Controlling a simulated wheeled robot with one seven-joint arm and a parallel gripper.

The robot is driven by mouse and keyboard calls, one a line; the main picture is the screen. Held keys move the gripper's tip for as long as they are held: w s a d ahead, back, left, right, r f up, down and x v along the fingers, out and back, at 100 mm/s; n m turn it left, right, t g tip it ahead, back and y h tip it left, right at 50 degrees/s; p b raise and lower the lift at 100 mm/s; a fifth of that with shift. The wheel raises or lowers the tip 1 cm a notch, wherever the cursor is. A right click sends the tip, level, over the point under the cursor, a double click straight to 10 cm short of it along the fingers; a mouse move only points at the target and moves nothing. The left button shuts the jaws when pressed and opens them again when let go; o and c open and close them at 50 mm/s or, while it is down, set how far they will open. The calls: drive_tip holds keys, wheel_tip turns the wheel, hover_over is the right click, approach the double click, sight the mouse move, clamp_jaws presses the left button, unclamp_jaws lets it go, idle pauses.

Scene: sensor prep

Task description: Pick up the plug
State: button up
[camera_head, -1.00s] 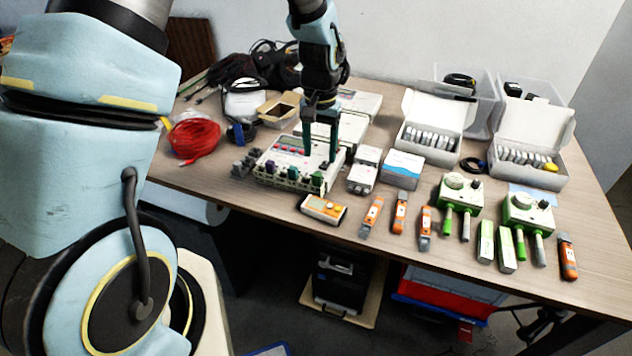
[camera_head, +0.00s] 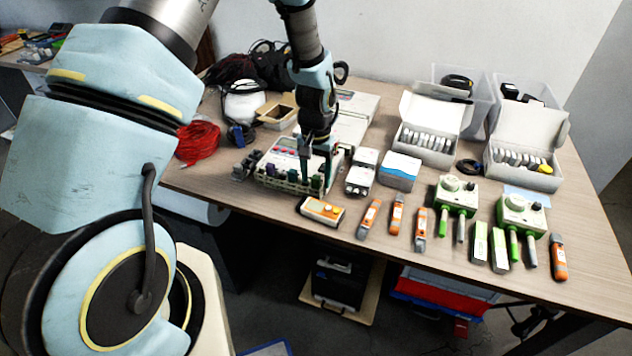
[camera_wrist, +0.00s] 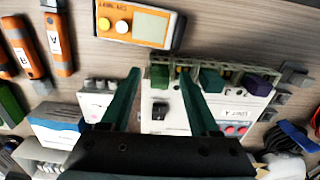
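Several coloured plugs sit in a row along the front edge of a white box device (camera_head: 275,165). In the wrist view a green plug (camera_wrist: 159,75) stands on the device's edge between the fingertips of my gripper (camera_wrist: 159,74). A dark green plug (camera_wrist: 211,79) and a purple plug (camera_wrist: 257,84) sit further right in the row. My gripper (camera_head: 316,182) points down over the right part of the device in the head view. Its two dark green fingers are apart and nothing is held. In the head view the fingers partly hide the plugs there.
An orange meter (camera_head: 322,211) lies just in front of the device. A small grey box (camera_head: 361,176) and a white-blue box (camera_head: 400,170) stand to its right. Dark grey connectors (camera_head: 245,168) lie at its left.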

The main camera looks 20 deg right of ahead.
clamp_jaws()
drive_tip(key=shift+r, duration=0.1)
idle(0.5)
